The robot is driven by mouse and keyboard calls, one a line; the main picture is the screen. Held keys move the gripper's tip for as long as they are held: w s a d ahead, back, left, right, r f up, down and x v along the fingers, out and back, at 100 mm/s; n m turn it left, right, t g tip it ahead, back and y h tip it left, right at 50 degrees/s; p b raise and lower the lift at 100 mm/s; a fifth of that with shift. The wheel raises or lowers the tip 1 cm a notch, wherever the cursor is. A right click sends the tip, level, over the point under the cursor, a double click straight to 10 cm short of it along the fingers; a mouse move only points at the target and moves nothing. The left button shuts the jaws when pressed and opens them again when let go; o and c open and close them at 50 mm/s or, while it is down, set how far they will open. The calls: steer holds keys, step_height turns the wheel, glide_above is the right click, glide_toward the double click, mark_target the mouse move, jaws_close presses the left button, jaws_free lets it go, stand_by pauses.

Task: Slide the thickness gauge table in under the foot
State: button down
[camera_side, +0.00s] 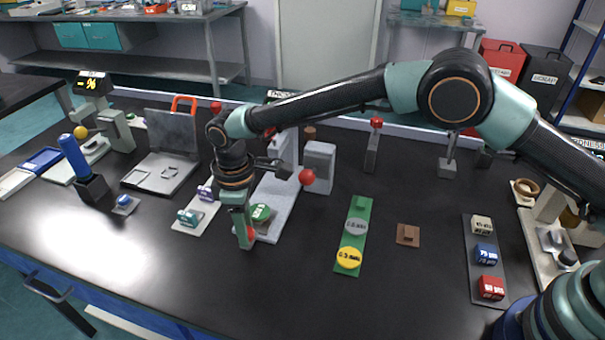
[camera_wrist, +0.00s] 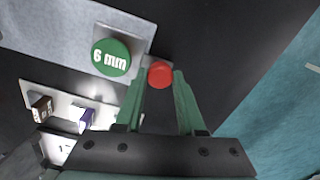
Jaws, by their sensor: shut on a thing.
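The thickness gauge has a long pale grey base (camera_side: 282,203), which also shows in the wrist view (camera_wrist: 48,32). A small square grey table (camera_wrist: 139,31) sits at the base's near end and carries a green 6 mm disc (camera_wrist: 110,58); the disc also shows in the side view (camera_side: 260,212). The table's red knob (camera_wrist: 160,75) is between my fingertips. My gripper (camera_side: 245,240) points down and is shut on this knob (camera_side: 251,233). The gauge's upright stands farther back. My wrist partly covers it, and I cannot make out the foot.
A plate with small labelled blocks (camera_side: 196,215) lies close left of my gripper. A grey block (camera_side: 318,165) and a red ball (camera_side: 307,176) stand right of the gauge. A green strip (camera_side: 354,230) with discs lies farther right. The front table area is clear.

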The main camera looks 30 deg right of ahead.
steer(key=shift+w+r, duration=0.1)
steer(key=w+d, duration=0.8)
steer(key=shift+w+d, duration=0.1)
steer(key=c, duration=0.8)
jaws_free()
step_height(320, 180, up, 12)
steer(key=shift+r, duration=0.1)
